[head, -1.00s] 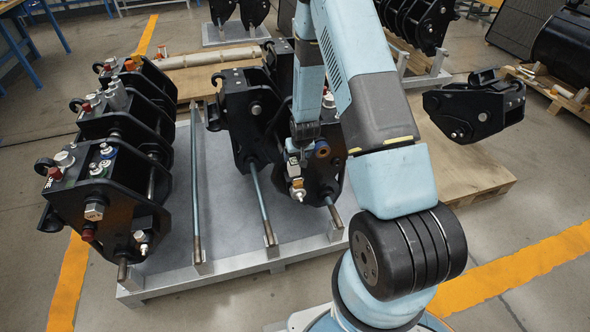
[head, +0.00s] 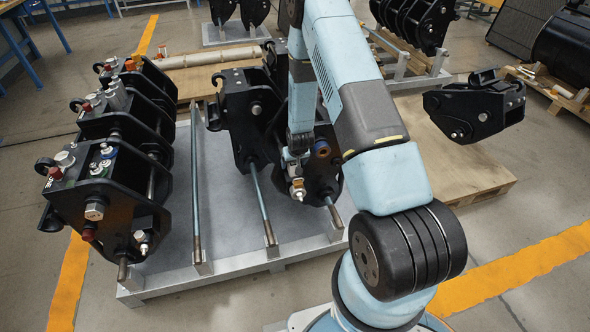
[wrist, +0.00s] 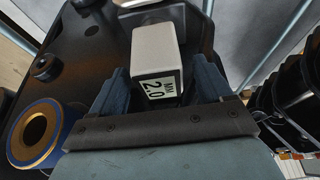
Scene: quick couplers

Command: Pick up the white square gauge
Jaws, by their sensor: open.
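The white square gauge (wrist: 157,58) is a pale block with a "2.0 MM" label on its near end. In the wrist view it stands between the two fingers of my gripper (wrist: 160,76), which is open with a finger on either side. I cannot tell whether either finger touches it. In the head view my gripper (head: 295,158) is down at the front of the middle black coupler (head: 315,178). The gauge cannot be made out there for sure, as my arm and gripper cover that spot.
A blue-rimmed bronze bushing (wrist: 36,133) lies left of my gripper in the wrist view. A row of black couplers (head: 117,208) stands on the left of the grey pallet (head: 225,262). Another coupler (head: 475,108) sits over the wooden pallet at right.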

